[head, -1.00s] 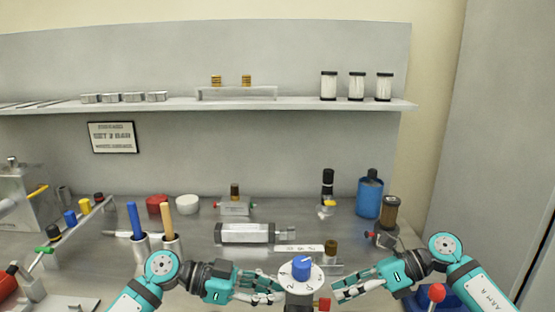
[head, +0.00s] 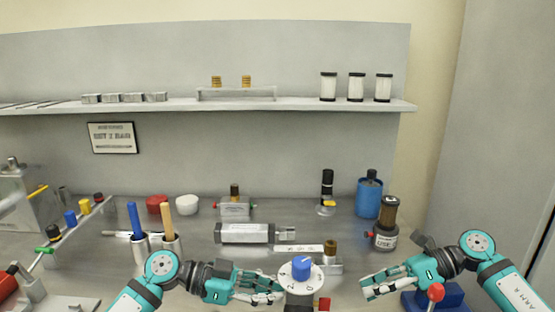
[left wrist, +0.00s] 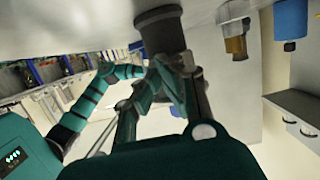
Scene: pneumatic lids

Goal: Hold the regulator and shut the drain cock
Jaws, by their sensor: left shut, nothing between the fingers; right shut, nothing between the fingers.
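The regulator, with a blue knob (head: 303,266) on a white marked dial (head: 293,283), stands upright at the bottom centre of the head view. A red part (head: 323,304) shows low on its right side; it may be the drain cock, but its setting cannot be told. My left gripper (head: 281,291) is shut just left of the regulator, below the dial. In the left wrist view its fingertips (left wrist: 172,66) are close to a dark round body (left wrist: 158,28); contact cannot be told. My right gripper (head: 365,288) is shut and empty, apart from the regulator on its right.
A jar marked USED (head: 386,237) stands behind my right arm, near a blue bottle (head: 369,196). A grey cylinder (head: 245,233) lies behind the regulator. A blue base with a red ball-topped lever (head: 436,292) is at right. Cups with tool handles (head: 168,222) stand behind my left arm.

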